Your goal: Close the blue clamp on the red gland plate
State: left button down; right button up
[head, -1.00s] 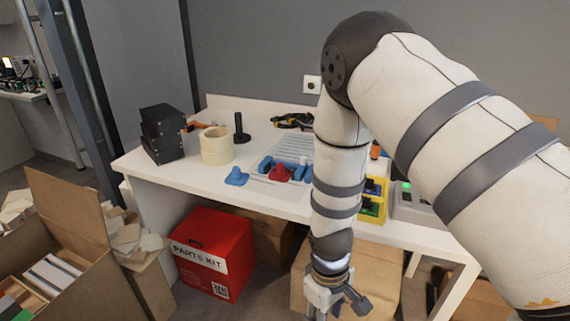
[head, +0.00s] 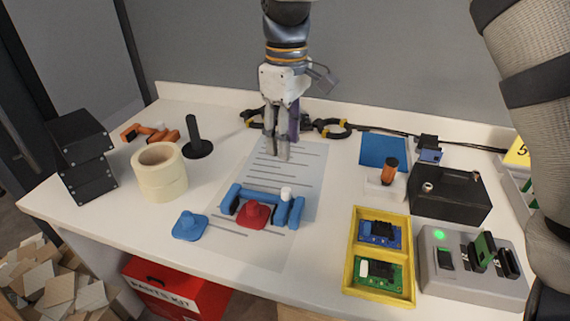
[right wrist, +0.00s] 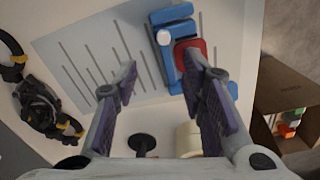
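The blue clamp (head: 236,197) lies on a printed sheet near the table's front, with a white knob on its bar. The red gland plate (head: 252,216) sits at the clamp's front side, between its blue end pieces. Whether the clamp grips the plate cannot be told. My right gripper (head: 277,156) points down behind the clamp, apart from it, over the sheet's far part. In the right wrist view its purple-padded fingers (right wrist: 163,74) are spread and empty; the clamp (right wrist: 165,58) and red plate (right wrist: 183,50) show beyond them, partly hidden. My left gripper is out of view.
A blue plate (head: 190,225) lies left of the clamp. Pliers (head: 332,128) lie behind. A yellow tray (head: 349,245) and grey device (head: 470,287) stand right.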

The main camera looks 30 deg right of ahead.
aim_at(286, 189)
jog(key=f, duration=0.8)
jog(key=f+b, duration=0.1)
jog(key=f, duration=0.2)
jog(key=shift+s+a+f, duration=0.25)
jog(key=shift+s+f, duration=0.1)
jog(key=shift+f, duration=0.05)
grip_shut()
